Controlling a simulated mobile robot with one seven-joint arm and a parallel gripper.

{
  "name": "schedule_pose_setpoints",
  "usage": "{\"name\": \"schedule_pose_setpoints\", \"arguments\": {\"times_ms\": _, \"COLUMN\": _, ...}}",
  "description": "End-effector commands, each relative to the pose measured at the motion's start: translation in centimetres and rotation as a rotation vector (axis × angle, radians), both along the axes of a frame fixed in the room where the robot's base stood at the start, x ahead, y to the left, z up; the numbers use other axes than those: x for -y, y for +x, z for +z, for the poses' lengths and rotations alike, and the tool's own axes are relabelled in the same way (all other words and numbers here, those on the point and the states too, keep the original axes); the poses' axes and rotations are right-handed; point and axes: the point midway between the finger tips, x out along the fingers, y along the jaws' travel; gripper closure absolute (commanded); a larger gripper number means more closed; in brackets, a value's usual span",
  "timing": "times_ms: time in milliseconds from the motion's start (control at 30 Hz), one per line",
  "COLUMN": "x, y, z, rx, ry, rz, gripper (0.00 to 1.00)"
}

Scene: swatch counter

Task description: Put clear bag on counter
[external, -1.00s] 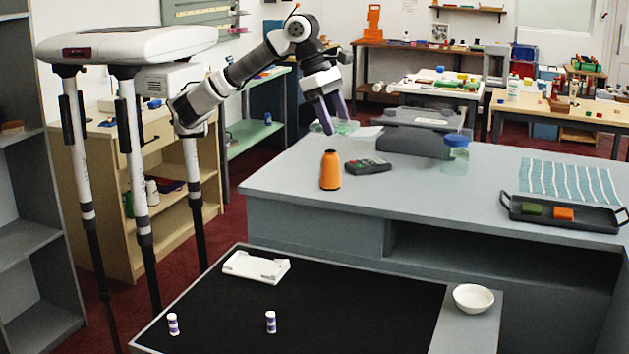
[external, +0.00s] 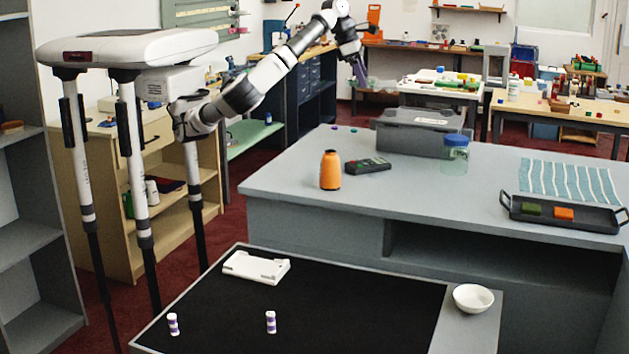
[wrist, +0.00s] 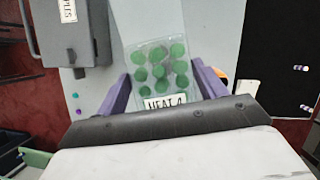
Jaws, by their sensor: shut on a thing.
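The clear bag (wrist: 158,48) shows in the wrist view as a see-through pouch of several green discs with a white printed label. It lies between the two purple fingers of my gripper (wrist: 161,72), which is shut on it. In the external view my gripper (external: 361,82) is raised above the far left part of the counter (external: 290,178), near the grey box. The bag is hard to make out there.
A striped cloth (external: 568,181) and dark tray (external: 588,218) lie right; the counter's middle is clear.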

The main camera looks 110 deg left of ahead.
Motion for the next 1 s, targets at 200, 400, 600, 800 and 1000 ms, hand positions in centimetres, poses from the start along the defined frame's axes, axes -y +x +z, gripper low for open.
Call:
{"name": "schedule_pose_setpoints", "arguments": {"times_ms": 200, "x": -9.6, "y": -7.3, "z": -0.7, "rx": 0.005, "ry": -0.015, "rz": 0.098, "gripper": 0.53}}
{"name": "schedule_pose_setpoints", "arguments": {"times_ms": 400, "x": -14.3, "y": -12.9, "z": -1.4, "rx": 0.012, "ry": -0.024, "rz": 0.147, "gripper": 0.53}}
{"name": "schedule_pose_setpoints", "arguments": {"times_ms": 600, "x": -16.6, "y": -16.5, "z": -1.9, "rx": 0.021, "ry": -0.032, "rz": 0.176, "gripper": 0.53}}
{"name": "schedule_pose_setpoints", "arguments": {"times_ms": 800, "x": -16.8, "y": -17.0, "z": -4.4, "rx": 0.018, "ry": -0.032, "rz": 0.178, "gripper": 0.53}}
{"name": "schedule_pose_setpoints", "arguments": {"times_ms": 1000, "x": -16.8, "y": -16.9, "z": -6.7, "rx": 0.020, "ry": -0.032, "rz": 0.177, "gripper": 0.53}}
